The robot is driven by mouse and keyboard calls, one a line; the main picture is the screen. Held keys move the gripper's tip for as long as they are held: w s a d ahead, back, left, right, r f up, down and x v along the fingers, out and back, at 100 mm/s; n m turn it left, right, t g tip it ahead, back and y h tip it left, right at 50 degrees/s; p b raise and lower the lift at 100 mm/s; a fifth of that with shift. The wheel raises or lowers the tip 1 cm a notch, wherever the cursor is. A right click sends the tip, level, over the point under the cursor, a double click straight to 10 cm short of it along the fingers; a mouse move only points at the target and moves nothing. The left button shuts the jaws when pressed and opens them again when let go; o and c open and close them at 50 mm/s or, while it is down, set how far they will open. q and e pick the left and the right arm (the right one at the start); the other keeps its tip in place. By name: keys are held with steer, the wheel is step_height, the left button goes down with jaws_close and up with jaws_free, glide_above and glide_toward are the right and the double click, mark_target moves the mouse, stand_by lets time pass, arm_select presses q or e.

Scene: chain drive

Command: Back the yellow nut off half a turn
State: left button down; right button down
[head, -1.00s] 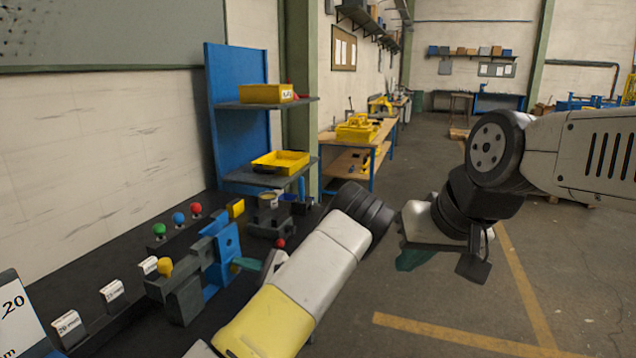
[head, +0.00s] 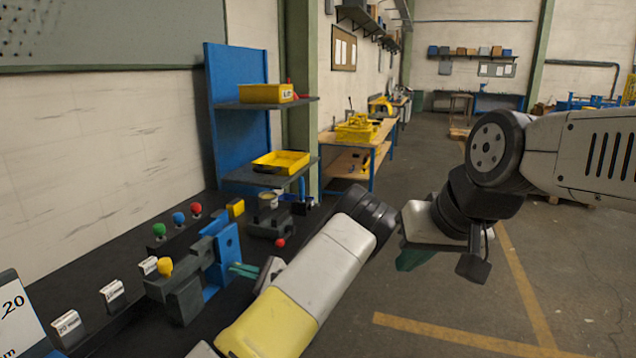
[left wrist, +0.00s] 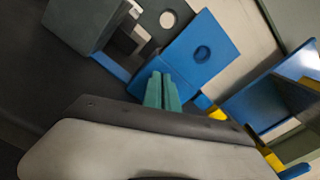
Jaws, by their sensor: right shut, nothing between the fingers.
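A rounded yellow piece (head: 164,266) sits on the grey block at the left of the fixture in the head view; I cannot tell if it is the nut. A blue upright plate (head: 228,246) stands right of it and shows a round hole in the left wrist view (left wrist: 190,72). My left gripper (head: 240,270) has green fingers pointing at the blue plate. In the left wrist view its fingertips (left wrist: 163,76) are close together before the plate; whether anything is between them is unclear. My right gripper (head: 408,260) is shut and empty, away from the bench over the floor.
Green, blue and red knobs (head: 178,219) stand behind the fixture, with a yellow block (head: 236,208) nearby. A blue rack (head: 237,150) holds yellow trays (head: 281,162). The floor at the right is open.

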arm_select(q)
steer(key=shift+s, duration=0.15)
stand_by(0.4)
steer(key=shift+s+a+r, duration=0.1)
steer(key=shift+s, duration=0.1)
steer(key=shift+v, duration=3)
steer(key=shift+a, duration=0.1)
